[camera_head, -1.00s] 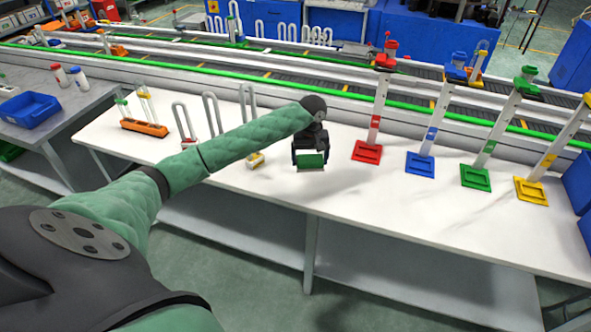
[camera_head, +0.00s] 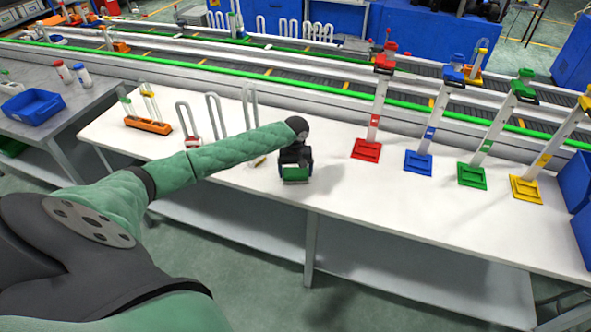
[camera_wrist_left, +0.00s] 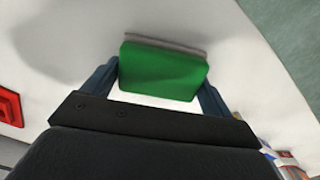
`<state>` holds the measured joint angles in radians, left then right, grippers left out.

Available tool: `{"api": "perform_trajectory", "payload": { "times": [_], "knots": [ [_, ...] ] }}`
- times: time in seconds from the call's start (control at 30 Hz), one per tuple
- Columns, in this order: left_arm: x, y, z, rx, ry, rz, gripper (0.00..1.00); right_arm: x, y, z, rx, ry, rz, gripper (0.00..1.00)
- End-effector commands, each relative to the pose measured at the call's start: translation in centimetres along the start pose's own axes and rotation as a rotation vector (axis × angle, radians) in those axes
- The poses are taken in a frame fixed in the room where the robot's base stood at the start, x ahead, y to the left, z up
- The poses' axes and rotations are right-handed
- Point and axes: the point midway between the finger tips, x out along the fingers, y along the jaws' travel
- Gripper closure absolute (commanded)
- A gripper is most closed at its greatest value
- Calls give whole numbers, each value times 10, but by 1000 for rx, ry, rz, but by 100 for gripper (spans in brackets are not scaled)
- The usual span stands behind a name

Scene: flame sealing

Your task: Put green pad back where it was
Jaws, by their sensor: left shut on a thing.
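The green pad (camera_head: 295,173) is held by my left gripper (camera_head: 295,170) over the white table, near its front edge. In the left wrist view the green pad (camera_wrist_left: 162,70) sits between the two fingers of my left gripper (camera_wrist_left: 160,82), which are shut on its sides. A thin grey edge shows along the pad's far side. I cannot tell whether the pad touches the table. My right gripper is not in view.
Red (camera_head: 367,150), blue (camera_head: 418,162), green (camera_head: 472,174) and yellow (camera_head: 526,189) stands are to the right. An orange rack (camera_head: 148,126) and bent glass tubes (camera_head: 214,112) are left. The white table (camera_head: 350,200) is clear in front of the stands.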

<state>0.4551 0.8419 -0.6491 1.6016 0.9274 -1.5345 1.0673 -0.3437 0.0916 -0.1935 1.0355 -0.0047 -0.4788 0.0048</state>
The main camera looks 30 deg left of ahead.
Motion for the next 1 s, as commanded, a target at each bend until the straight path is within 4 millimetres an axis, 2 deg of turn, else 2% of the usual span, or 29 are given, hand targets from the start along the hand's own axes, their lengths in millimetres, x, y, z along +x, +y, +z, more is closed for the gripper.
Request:
{"api": "perform_trajectory", "payload": {
  "times": [0.3, 0.33, 0.4, 0.67, 0.77, 1.0],
  "knots": [
    [2, 0, 0, 0, 0, 0, 36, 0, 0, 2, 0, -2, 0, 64],
    [2, 0, 0, 0, 1, 0, 8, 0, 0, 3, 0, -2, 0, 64],
    [2, 0, 0, 0, 0, 0, 0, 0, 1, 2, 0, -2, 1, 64],
    [1, 0, 0, 0, 1, 0, 0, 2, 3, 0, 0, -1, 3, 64],
    [-6, 0, -1, -1, 1, 0, 0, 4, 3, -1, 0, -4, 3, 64],
    [-46, 1, -1, 0, 3, 3, 0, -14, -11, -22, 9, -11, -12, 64]
  ]
}}
